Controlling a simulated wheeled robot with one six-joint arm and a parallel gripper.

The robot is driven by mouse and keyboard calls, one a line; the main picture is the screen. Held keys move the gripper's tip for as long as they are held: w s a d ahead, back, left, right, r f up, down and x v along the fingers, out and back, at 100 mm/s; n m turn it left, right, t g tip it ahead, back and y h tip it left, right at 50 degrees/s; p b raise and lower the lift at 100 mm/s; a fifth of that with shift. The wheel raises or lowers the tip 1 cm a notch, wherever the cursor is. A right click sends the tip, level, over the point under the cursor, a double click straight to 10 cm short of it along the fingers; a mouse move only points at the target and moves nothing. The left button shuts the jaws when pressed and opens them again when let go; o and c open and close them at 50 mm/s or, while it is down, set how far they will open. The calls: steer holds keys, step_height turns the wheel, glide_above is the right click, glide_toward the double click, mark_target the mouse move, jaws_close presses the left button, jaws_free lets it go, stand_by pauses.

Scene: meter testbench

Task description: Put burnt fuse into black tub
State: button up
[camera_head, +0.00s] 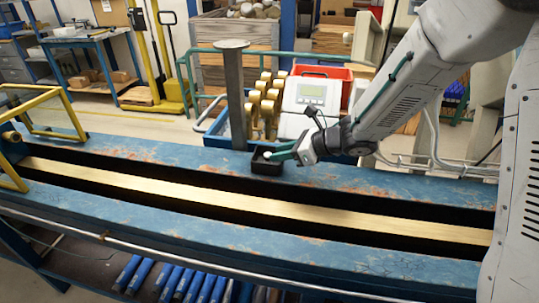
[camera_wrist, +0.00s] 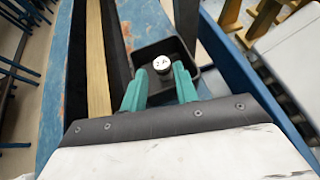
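The burnt fuse shows its round white end cap with dark marks between my fingertips in the wrist view (camera_wrist: 162,64). My gripper (camera_head: 277,156) has teal fingers that sit close on either side of the fuse and appear shut on it. The fuse's lower part is hidden. The black tub (camera_head: 263,167) is a small open box on the far blue rail of the bench, directly below my fingertips. Its rim and dark inside also show around the fuse in the wrist view (camera_wrist: 146,49). I cannot tell whether the fuse touches the tub floor.
A grey metal post (camera_head: 236,95) stands right behind the tub. A white meter (camera_head: 309,103), several brass-coloured cylinders (camera_head: 266,103) and a red crate (camera_head: 327,73) stand behind. The blue bench (camera_head: 140,153) has a long brass-coloured strip (camera_head: 190,190) in its channel. The rail left of the tub is clear.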

steer(key=v, duration=0.7)
steer(key=shift+r, duration=0.1)
steer(key=w+d+r+m+t+h, duration=0.3)
steer(key=d+r+m+t+h, duration=0.4)
steer(key=d+m, duration=0.6)
steer(key=s+d+r+m+g+h, duration=0.1)
steer(key=s+d+r+m+h, duration=0.4)
steer(key=m, duration=0.8)
steer(key=s+d+m+g+h, duration=0.2)
steer(key=s+d+m+g, duration=0.25)
steer(key=s+m, duration=0.6)
steer(key=s+a+f+m+g+y, duration=0.1)
steer(key=s+a+m+g, duration=0.1)
steer(key=s+m, duration=0.4)
steer(key=s+a+f+m+g+y, duration=0.1)
steer(key=s+a+m+g, duration=0.1)
steer(key=s+m, duration=0.5)
steer(key=s+g, duration=0.1)
steer(key=s, duration=0.4)
steer(key=shift+s+a+y, duration=0.2)
steer(key=shift+a+y, duration=0.1)
steer(key=shift+f, duration=0.1)
